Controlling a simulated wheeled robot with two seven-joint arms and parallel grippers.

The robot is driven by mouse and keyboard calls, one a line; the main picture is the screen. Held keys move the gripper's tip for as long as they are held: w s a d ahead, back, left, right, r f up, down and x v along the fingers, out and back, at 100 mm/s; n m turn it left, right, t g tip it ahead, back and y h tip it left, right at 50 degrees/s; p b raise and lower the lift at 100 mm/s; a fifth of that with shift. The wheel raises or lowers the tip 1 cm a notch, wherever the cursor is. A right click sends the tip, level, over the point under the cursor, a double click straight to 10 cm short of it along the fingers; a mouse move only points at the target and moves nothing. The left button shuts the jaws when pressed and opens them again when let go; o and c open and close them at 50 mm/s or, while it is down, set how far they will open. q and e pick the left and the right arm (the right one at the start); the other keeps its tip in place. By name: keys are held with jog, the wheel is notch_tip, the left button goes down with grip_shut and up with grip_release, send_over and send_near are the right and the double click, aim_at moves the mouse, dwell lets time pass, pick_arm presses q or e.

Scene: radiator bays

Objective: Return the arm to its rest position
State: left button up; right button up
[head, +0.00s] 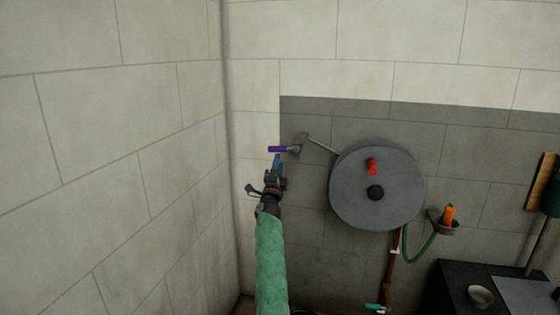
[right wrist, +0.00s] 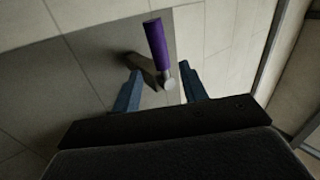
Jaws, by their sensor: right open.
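My right arm, in a green sleeve, reaches up in the head view. Its gripper (head: 277,163) has blue fingers and is just below a purple handle (head: 279,149) near the wall. In the right wrist view the gripper (right wrist: 160,88) is open, its two blue fingers spread apart. The purple handle (right wrist: 155,42) stands beyond the fingertips, and its metal end shows in the gap between the fingers. Nothing is seen clamped. I cannot tell whether a finger touches the metal end. My left gripper is not in view.
A big grey disc (head: 350,190) with a red grip (head: 372,167) and a black hub (head: 375,192) is right of my gripper. Further right are an orange item (head: 449,214) in a wall holder and a black bench (head: 451,288) with a bowl (head: 480,296). A bare wall (head: 110,150) stands left.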

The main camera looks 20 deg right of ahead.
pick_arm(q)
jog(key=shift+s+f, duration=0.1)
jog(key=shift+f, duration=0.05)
pick_arm(e)
jog(key=shift+s+f, duration=0.15)
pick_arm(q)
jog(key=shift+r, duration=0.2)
